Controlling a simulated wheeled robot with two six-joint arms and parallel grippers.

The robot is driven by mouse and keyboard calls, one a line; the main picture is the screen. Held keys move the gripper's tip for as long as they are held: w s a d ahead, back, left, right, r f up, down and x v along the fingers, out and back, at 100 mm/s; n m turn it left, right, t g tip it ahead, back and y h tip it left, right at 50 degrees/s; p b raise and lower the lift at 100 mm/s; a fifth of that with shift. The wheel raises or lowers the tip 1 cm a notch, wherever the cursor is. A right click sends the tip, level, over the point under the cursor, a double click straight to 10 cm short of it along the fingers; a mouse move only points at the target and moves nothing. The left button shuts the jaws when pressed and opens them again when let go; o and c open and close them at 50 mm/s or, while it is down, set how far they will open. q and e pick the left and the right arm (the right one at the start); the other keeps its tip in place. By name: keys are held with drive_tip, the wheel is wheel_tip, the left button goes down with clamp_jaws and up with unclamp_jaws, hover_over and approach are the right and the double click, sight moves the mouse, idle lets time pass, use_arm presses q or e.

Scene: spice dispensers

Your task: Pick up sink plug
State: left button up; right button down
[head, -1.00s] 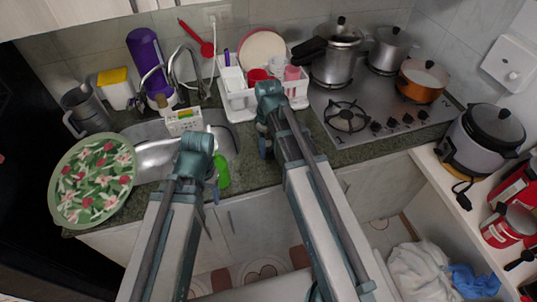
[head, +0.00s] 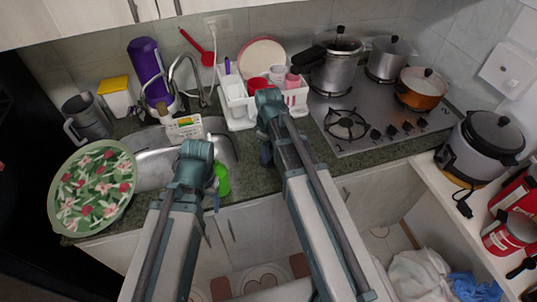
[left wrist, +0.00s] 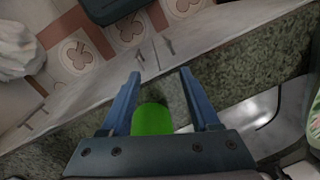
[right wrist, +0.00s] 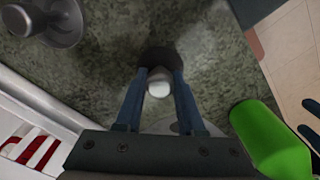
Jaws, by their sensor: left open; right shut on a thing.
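A small white-grey rounded piece, apparently the sink plug (right wrist: 158,88), sits between the fingertips of my right gripper (right wrist: 160,74) in the right wrist view. That gripper is shut on it over the granite counter, with a dark patch around the tips. In the head view my right gripper (head: 266,153) is in front of the white dish rack, and the arm hides the plug. My left gripper (left wrist: 160,74) is open and empty, pointing down near the counter's front edge. A green object (left wrist: 152,119) shows between its fingers in the left wrist view, not gripped.
The green object (head: 222,178) stands between my grippers near the counter edge. The sink (head: 155,170) and a floral plate (head: 92,188) lie to the left. The dish rack (head: 238,112) stands behind, the stove (head: 385,125) to the right. A metal round piece (right wrist: 52,22) stands near the right gripper.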

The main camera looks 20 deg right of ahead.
wheel_tip(320, 180, up, 10)
drive_tip(key=p, duration=1)
